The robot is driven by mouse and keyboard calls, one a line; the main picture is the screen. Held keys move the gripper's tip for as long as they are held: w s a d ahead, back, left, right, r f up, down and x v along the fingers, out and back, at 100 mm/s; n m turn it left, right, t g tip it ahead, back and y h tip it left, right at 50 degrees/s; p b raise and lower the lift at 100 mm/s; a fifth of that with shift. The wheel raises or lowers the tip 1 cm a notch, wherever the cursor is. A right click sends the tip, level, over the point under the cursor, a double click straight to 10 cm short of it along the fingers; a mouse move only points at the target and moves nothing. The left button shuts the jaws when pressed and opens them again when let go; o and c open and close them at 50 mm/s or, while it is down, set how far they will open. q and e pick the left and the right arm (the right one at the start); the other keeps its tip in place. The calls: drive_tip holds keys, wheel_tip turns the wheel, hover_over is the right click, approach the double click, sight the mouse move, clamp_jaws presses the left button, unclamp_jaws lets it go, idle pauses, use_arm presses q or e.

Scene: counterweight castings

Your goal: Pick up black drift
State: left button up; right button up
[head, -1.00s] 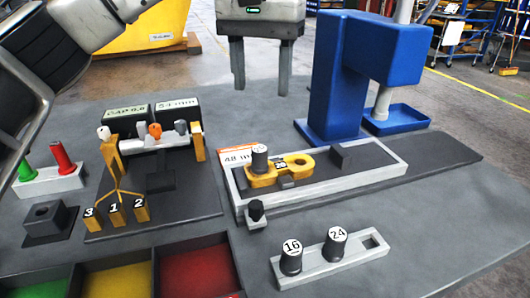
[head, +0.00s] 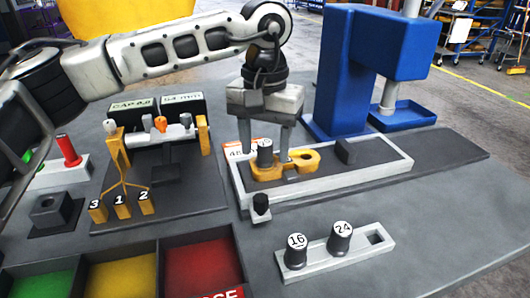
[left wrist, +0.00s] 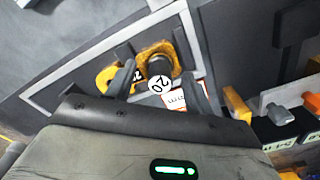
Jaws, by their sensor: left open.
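The black drift (head: 265,158) with a white cap stands upright in one end of the yellow casting (head: 307,158). Two more black drifts, marked 16 (head: 296,252) and 24 (head: 340,238), stand in a pale rack (head: 378,257). My right gripper is not in view.
The casting lies in a pale-rimmed fixture (head: 405,166) with a dark block (head: 346,151). A blue press (head: 345,75) stands behind it. A small black knob (head: 261,204) is in front. A gauge stand (head: 160,180) and coloured bins (head: 200,268) are left.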

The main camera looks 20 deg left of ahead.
use_arm(q)
drive_tip(key=c, duration=1.1)
drive_tip(key=shift+r, duration=0.1)
